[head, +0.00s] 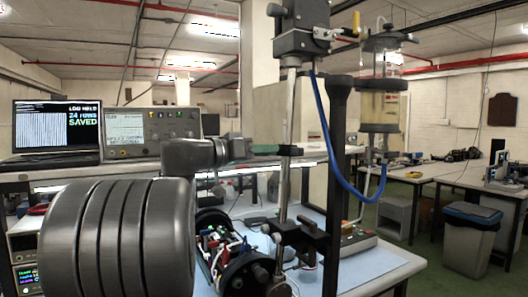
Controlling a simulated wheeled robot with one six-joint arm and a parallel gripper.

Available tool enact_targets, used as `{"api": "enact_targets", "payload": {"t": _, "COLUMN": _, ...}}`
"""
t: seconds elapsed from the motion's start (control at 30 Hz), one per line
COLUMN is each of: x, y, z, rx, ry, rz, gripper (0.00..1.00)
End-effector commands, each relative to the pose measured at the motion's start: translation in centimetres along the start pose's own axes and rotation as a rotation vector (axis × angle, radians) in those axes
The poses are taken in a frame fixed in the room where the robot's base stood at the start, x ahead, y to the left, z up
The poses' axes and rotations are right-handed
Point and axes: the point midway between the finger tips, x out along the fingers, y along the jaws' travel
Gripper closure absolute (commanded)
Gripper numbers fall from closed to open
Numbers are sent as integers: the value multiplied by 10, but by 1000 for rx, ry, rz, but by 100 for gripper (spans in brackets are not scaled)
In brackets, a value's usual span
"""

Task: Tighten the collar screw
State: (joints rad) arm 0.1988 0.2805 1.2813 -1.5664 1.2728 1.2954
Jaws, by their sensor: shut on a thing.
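My gripper (278,150) is at the end of my grey arm, level with a small dark collar (291,151) on the upright steel rod (286,190). It reaches the collar from the left and is shut there. The collar screw is too small and too covered by the jaws to make out. The sealed glass cylinder (380,106) holds pale yellow liquid and stands upright to the right of the rod. A dark motor head (302,32) sits on top of the rod.
A blue hose (332,150) loops from the head towards the cylinder. A dark post (338,130) and a clamp (298,238) stand close to the rod. An open round housing with wires (215,240) and a control box (356,242) are on the bench. Instruments (150,133) stand behind.

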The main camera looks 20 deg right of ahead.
Motion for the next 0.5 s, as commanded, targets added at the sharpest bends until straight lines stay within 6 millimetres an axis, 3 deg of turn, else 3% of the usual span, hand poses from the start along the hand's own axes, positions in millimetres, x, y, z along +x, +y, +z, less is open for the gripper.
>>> {"api": "enact_targets", "payload": {"t": 0.5, "x": 0, "y": 0, "z": -1, "rx": -426, "ry": 1, "rz": -39, "gripper": 98}}
